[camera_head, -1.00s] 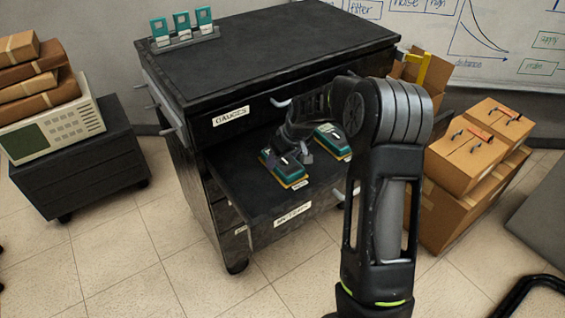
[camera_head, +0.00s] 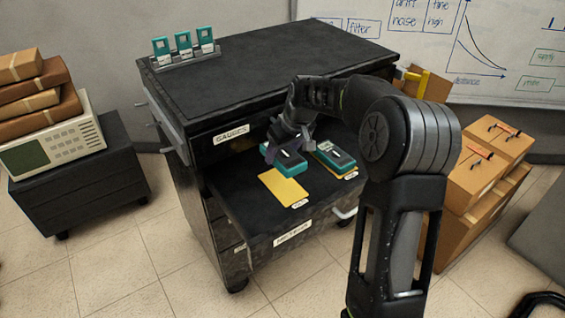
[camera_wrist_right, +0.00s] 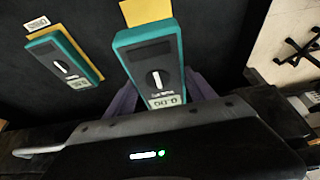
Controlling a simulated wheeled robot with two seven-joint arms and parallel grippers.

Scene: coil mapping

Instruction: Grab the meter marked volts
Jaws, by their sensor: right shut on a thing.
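My right gripper (camera_head: 283,143) is shut on a teal and black meter (camera_head: 290,163) and holds it above the open drawer (camera_head: 240,208). In the wrist view the held meter (camera_wrist_right: 150,60) shows a dial and a small display, with purple fingers (camera_wrist_right: 163,98) at its near end. A bare yellow pad (camera_head: 284,189) lies below it. A second teal meter (camera_head: 337,156) rests on another yellow pad to the right, and also shows in the wrist view (camera_wrist_right: 66,62). The lettering on the meters is too small to read surely. My left gripper is not in view.
A black cabinet (camera_head: 270,60) carries three small teal items in a rack (camera_head: 187,58) on top. Cardboard boxes (camera_head: 482,180) stand on the right. A low black cabinet (camera_head: 80,168) on the left holds a beige instrument (camera_head: 55,143) and packages.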

